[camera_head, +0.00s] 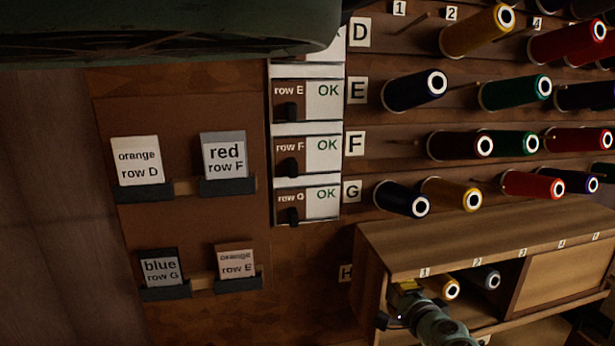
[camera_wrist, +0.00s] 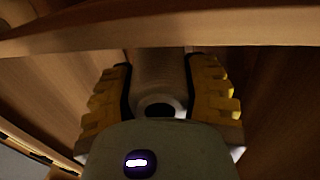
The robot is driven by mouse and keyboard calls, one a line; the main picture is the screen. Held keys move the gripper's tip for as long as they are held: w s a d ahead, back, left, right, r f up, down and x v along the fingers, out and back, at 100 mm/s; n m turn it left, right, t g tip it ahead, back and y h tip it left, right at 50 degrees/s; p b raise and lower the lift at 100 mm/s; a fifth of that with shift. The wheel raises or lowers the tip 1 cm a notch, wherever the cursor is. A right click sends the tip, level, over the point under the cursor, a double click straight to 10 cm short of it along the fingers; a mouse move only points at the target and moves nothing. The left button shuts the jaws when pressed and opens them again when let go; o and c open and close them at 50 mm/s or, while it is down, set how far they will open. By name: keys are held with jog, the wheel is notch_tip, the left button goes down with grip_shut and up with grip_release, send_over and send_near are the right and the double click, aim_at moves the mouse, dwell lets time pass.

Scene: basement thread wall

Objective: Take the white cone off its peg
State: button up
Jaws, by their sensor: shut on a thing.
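The white cone (camera_wrist: 158,72) shows in the wrist view between my two yellow-and-black fingers, with its dark-holed end toward the camera. My gripper (camera_wrist: 157,80) is shut on it, one finger along each side. Its peg is hidden, so I cannot tell whether the cone is still on it. In the head view, my gripper (camera_head: 404,292) is at the left opening of the wooden cabinet (camera_head: 450,248) at row H. The held cone cannot be made out there.
A wooden board (camera_wrist: 170,32) crosses close above my gripper. In the cabinet, a yellow cone (camera_head: 434,281) and a greyish cone (camera_head: 485,277) lie to the right of my gripper. A sliding panel (camera_head: 565,280) covers the cabinet's right part. Coloured cones on pegs fill the rows above.

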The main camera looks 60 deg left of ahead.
jog(key=shift+v, duration=1.6)
jog(key=v, duration=0.8)
jog(key=shift+f, duration=0.15)
jog(key=shift+d, duration=0.1)
jog(key=d+r, duration=0.1)
jog(key=s+d+r, duration=0.1)
jog(key=d, duration=0.1)
jog(key=shift+s+d+r, duration=0.3)
jog(key=shift+r, duration=0.1)
